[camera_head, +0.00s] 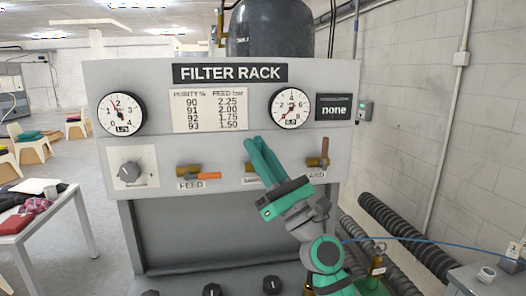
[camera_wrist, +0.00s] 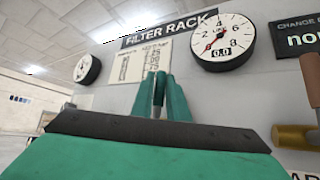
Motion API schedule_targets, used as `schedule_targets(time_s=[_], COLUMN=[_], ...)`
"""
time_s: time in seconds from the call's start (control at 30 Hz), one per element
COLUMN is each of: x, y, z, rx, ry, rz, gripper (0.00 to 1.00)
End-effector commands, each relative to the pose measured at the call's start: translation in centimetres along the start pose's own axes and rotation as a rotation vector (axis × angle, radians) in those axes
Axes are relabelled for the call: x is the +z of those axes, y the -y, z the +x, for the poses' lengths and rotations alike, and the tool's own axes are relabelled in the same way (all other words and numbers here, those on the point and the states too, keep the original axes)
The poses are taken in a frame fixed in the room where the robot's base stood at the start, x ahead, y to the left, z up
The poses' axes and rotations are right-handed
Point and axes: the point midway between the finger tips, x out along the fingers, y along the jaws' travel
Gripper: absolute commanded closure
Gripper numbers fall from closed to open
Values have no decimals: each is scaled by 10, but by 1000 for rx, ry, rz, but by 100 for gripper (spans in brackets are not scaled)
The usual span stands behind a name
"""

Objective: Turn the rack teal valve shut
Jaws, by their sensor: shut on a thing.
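The filter rack (camera_head: 340,150) has a row of brass valves along its front panel. My gripper (camera_head: 258,145) is at the middle valve (camera_head: 250,168), whose body and label are partly covered by my arm. In the wrist view my gripper (camera_wrist: 160,92) has its teal fingers close together around a narrow grey-teal piece (camera_wrist: 159,88), which appears to be the valve's handle. The gripper is shut on it. Most of the handle is hidden, so its exact angle cannot be told.
The left FEED valve has an orange handle (camera_head: 208,176) lying sideways. The right valve has a brown handle (camera_head: 325,146) standing upright, close to my gripper's right. The right gauge (camera_head: 290,108) reads 0.0; the left gauge (camera_head: 121,114) reads about 1.75. The display (camera_head: 333,108) reads "none".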

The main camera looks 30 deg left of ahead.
Motion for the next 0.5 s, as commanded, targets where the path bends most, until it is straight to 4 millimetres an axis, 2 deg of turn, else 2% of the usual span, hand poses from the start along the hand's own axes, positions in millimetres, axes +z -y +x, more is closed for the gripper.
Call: schedule_targets(time_s=[0.13,0.17,0.23,0.5], x=[-2,-1,-1,0], y=[-1,-1,-1,0], z=[0,0,0,-1], rx=[3,3,3,0], ry=[-2,-2,-2,0], rz=[0,0,0,-1], gripper=[100,83,67,67])
